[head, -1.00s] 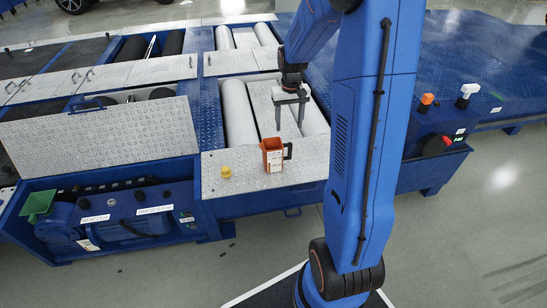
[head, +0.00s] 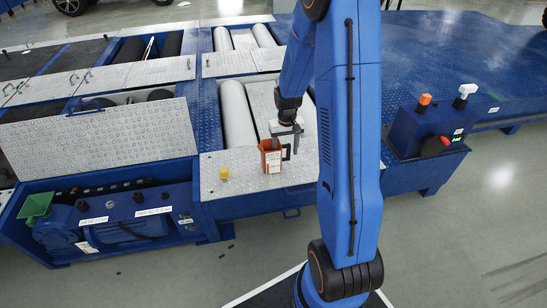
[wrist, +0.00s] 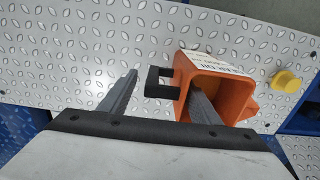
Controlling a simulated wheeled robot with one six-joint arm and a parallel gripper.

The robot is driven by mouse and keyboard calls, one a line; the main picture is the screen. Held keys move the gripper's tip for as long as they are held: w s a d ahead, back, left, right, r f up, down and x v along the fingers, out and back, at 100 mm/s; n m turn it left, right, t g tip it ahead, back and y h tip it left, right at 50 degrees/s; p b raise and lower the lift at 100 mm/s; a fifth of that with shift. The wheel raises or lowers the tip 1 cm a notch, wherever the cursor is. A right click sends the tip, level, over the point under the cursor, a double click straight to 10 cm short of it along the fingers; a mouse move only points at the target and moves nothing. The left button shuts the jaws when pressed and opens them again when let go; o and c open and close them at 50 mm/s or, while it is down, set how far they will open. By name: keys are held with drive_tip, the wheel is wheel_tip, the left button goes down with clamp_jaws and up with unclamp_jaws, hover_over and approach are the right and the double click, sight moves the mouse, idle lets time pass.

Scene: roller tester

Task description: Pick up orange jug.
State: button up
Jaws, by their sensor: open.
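The orange jug (head: 269,160) stands upright on the silver checker plate, its black handle (head: 286,152) on the right. In the wrist view the jug (wrist: 236,98) shows its open top and white label, with the black handle (wrist: 152,82) pointing left. My gripper (head: 285,147) is open just above the jug. In the wrist view, one finger of my gripper (wrist: 163,84) overlaps the jug's opening and the other is left of the handle, so the handle lies between them. I cannot tell how deep the fingertips reach.
A yellow cap (head: 224,174) stands on the plate left of the jug; it also shows in the wrist view (wrist: 286,82). Rollers (head: 238,115) lie behind. A raised checkered lid (head: 100,135) is at left. A control box (head: 430,130) with a red knob is at right.

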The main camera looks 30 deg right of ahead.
sight(285, 158)
drive_tip(key=shift+a+f, duration=0.15)
drive_tip(key=shift+f, duration=1.45)
drive_tip(key=c, duration=1.3)
drive_tip(key=shift+c, duration=0.2)
drive_tip(key=shift+r, duration=0.1)
drive_tip(key=shift+r, duration=4.8)
drive_tip(key=shift+r, duration=0.15)
